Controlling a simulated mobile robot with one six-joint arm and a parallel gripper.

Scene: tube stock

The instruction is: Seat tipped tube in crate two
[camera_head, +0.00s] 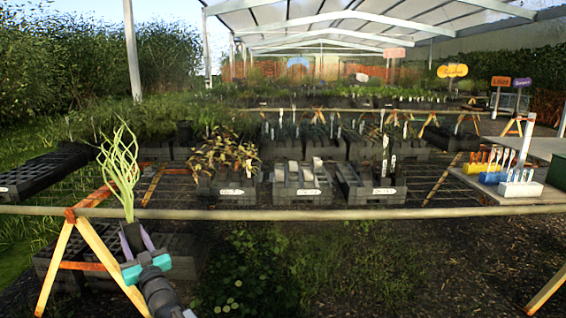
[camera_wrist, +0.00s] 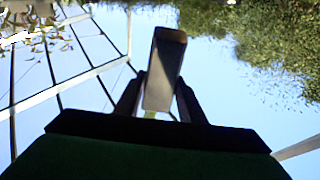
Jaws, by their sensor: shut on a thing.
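My gripper (camera_head: 138,243) is at the lower left of the head view, in front of the wooden rail. It is shut on a dark tube (camera_head: 131,237) with tall, curling green leaves (camera_head: 122,165) rising above it. In the wrist view the tube (camera_wrist: 165,68) sits between the two fingers. Its soil and lower end are hidden. Three labelled dark crates stand on the bench beyond the rail: a left crate (camera_head: 228,192), a middle crate (camera_head: 302,194) with several grey tubes, and a right crate (camera_head: 368,190). The labels are too small to read, and the crates are well right of my gripper.
A long wooden rail (camera_head: 300,214) crosses in front of the crates. A black tray (camera_head: 45,170) lies at the far left. A side table (camera_head: 515,195) at the right holds blue, yellow and white label holders. Air above the middle crate looks clear.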

